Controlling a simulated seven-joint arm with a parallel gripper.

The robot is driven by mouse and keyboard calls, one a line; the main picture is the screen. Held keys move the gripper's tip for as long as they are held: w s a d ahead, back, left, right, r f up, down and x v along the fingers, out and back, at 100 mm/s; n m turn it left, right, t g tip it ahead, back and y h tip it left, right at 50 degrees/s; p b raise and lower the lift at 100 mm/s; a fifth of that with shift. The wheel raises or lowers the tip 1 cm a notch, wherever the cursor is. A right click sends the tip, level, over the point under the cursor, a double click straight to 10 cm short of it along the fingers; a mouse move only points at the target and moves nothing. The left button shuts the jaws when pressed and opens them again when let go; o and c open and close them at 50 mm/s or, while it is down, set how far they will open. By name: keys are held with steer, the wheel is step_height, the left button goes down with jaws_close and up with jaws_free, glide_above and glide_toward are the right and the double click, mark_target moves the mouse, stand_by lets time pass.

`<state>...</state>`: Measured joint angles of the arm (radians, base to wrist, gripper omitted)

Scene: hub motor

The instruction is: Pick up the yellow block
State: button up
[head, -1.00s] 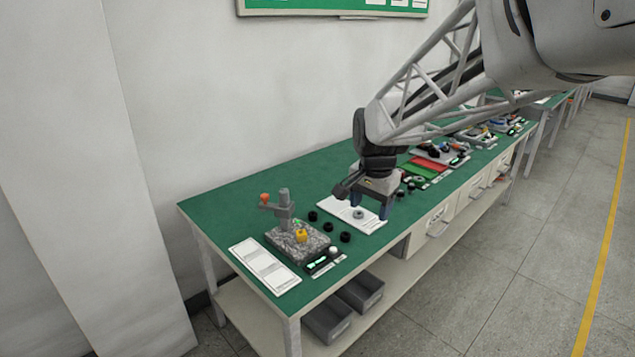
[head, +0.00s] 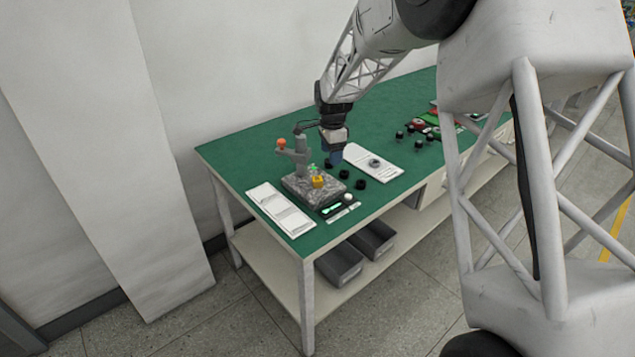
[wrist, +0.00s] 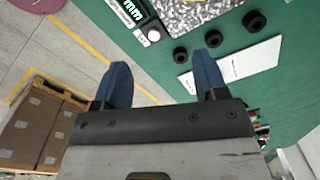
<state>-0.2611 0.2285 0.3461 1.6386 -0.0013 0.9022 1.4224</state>
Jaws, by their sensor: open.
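The yellow block (head: 318,181) sits on the grey granite slab (head: 303,190) near the left end of the green bench. A grey stand with an orange knob (head: 281,143) rises from the slab behind it. My gripper (head: 335,158) is above the bench, just behind and to the right of the block, apart from it. In the wrist view my gripper (wrist: 165,78) shows two blue fingers spread apart with nothing between them. A small yellow edge (wrist: 193,1) at the top of that view is probably the block, mostly cut off by the frame.
Several black round parts (head: 360,184) lie right of the slab. A white sheet with a grey ring (head: 385,166) lies beyond them. A display gauge (head: 332,209) is in front of the slab, and a white card (head: 280,208) to its left. Grey bins (head: 340,262) stand on the lower shelf.

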steer(key=m, duration=0.2)
glide_above(317, 178)
step_height(317, 178, down, 6)
steer(key=shift+d+f, duration=0.15)
steer(key=shift+f, duration=0.1)
steer(key=shift+f, duration=1.2)
steer(key=shift+f, duration=0.1)
steer(key=shift+s+f, duration=0.1)
steer(key=shift+f, duration=2.4)
steer(key=shift+c, duration=0.5)
